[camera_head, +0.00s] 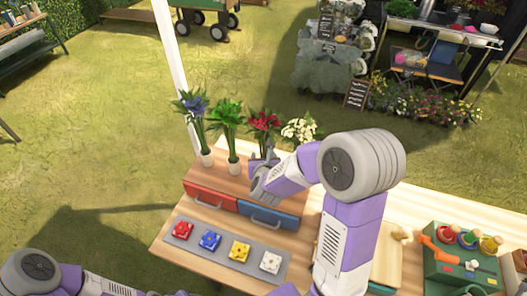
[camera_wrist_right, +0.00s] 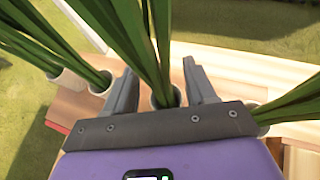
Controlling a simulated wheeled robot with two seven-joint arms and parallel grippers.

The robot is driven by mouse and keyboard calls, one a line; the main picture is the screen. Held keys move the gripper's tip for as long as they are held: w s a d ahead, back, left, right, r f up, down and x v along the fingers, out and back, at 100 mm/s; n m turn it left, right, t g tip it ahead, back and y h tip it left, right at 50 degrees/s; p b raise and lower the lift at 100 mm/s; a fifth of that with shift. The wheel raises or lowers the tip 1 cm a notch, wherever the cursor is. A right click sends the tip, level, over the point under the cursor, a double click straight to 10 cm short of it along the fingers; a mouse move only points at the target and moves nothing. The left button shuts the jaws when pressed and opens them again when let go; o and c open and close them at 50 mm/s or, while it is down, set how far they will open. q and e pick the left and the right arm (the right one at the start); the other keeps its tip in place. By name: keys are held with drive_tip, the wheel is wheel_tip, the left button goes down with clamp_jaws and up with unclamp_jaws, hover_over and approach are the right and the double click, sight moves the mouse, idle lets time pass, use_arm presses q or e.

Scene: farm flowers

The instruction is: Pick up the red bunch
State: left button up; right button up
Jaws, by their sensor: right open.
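The red bunch (camera_head: 264,122) stands in the row of flowers at the back of the wooden table, with red blooms above green leaves. My right gripper (camera_head: 262,172) is open just in front of it, low at the stem and pot level. In the right wrist view, green stems (camera_wrist_right: 145,45) rise from a pale pot (camera_wrist_right: 172,95) between the two spread fingers of my right gripper (camera_wrist_right: 162,88). The blooms are outside that view. I cannot tell whether the fingers touch the stems. My left arm shows at the lower left, but its gripper does not show.
Blue (camera_head: 194,104) and green (camera_head: 228,114) bunches stand left of the red one; a white bunch (camera_head: 299,130) stands right. Red (camera_head: 211,196) and blue (camera_head: 268,214) drawers are in front. A grey tray (camera_head: 183,246) holds coloured blocks. A green toolbox (camera_head: 450,275) sits at right.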

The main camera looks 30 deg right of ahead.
clamp_jaws()
idle(0.3)
